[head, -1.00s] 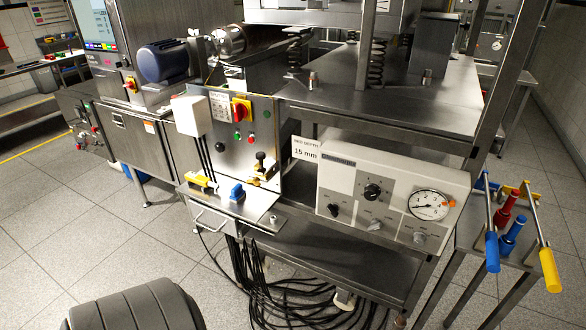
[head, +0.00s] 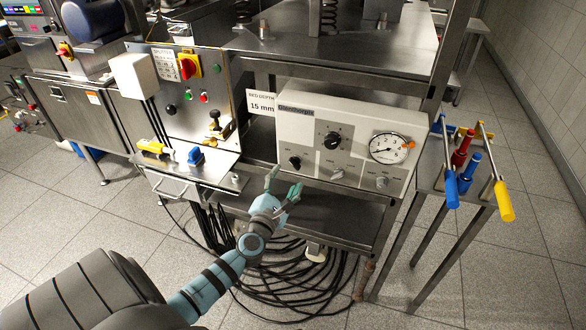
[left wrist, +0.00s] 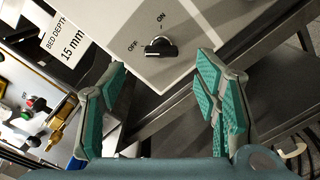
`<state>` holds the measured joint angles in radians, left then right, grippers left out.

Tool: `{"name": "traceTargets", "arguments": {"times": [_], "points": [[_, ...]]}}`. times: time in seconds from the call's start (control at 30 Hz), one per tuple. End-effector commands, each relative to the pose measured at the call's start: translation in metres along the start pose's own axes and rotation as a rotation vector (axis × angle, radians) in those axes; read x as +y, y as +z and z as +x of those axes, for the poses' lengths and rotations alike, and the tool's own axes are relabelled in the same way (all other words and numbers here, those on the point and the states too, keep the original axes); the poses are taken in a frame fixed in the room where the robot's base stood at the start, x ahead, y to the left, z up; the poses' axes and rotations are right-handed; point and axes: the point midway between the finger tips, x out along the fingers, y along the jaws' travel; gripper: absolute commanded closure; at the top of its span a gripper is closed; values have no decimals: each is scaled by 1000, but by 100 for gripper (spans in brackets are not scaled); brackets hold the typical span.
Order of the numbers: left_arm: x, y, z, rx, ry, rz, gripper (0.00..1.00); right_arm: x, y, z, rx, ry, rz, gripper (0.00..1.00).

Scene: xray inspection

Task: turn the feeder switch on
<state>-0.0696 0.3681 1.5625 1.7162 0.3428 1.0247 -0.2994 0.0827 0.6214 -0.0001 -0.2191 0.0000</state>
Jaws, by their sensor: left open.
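A black rotary switch (head: 295,162) sits at the lower left of the pale control panel (head: 320,112). The left wrist view shows the same switch (left wrist: 160,47) with OFF and ON printed beside it. Its bar lies roughly crosswise in that view; I cannot surely tell its setting. My left gripper (head: 284,181) is open and empty, just below and in front of the switch. In the left wrist view my left gripper (left wrist: 162,78) has its fingers spread apart, with the switch beyond the gap between them. My right gripper is out of view.
A larger black knob (head: 333,140), grey knobs (head: 338,173) and a dial gauge (head: 390,148) share the panel. A "15 mm" sign (head: 261,104) hangs at its left. A small shelf (head: 207,172) juts out at left. Black cables (head: 265,285) lie below.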

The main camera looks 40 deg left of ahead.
Motion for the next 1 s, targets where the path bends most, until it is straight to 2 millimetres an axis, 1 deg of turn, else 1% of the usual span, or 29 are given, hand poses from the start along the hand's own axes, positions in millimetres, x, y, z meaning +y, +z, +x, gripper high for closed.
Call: {"name": "traceTargets", "arguments": {"times": [0.03,0.1,0.23,0.3,0.4,0.6,0.77,0.9,1.0], "points": [[-1,-1,15,-1,3,-1,43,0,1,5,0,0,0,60],[-2,-2,32,-1,2,0,43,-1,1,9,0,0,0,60],[-2,-2,55,0,0,2,43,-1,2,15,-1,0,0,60],[-2,-2,61,1,0,3,43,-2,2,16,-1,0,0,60],[-1,-1,65,0,-1,3,43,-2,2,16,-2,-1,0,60],[-1,-1,65,0,-2,3,43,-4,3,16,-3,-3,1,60],[-1,-1,65,0,-2,3,69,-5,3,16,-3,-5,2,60],[-1,-1,65,0,-2,3,91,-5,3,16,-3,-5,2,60],[-1,-1,65,0,-2,4,91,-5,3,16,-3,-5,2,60]]}}
